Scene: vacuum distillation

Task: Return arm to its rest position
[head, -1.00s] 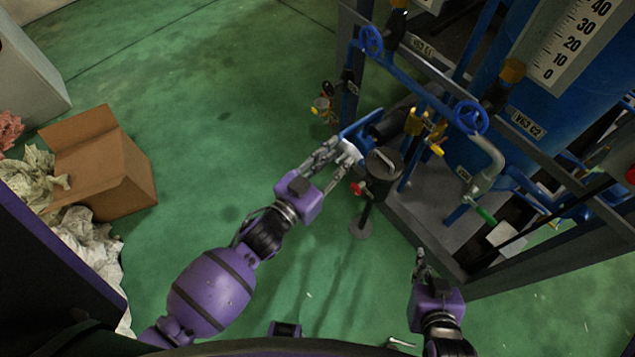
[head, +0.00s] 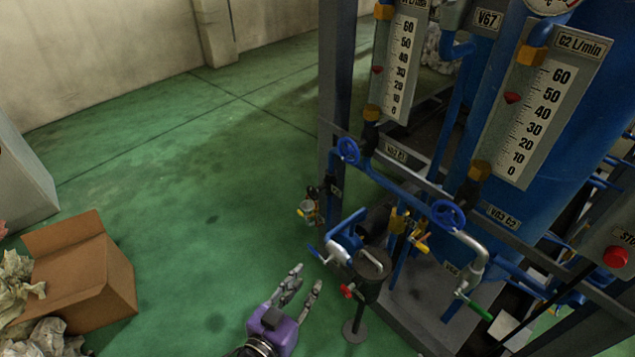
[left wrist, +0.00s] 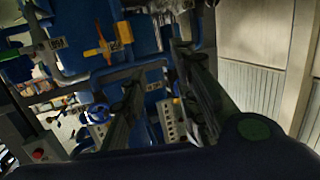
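My left gripper (head: 306,276) is at the lower middle of the head view, above the green floor. Its two fingers are apart with nothing between them. It is to the lower left of the grey cylindrical vessel (head: 371,264) and the blue-and-silver crank handle (head: 340,250), with a visible gap. In the left wrist view the fingers (left wrist: 158,68) also stand apart, with the blue rig behind them. My right gripper is not in view.
The blue piping rig with gauges (head: 525,125) and blue handwheels (head: 447,214) fills the right side. A red-handled valve (head: 347,291) sticks out near my left gripper. A cardboard box (head: 80,275) lies at the lower left. The green floor (head: 190,190) between is clear.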

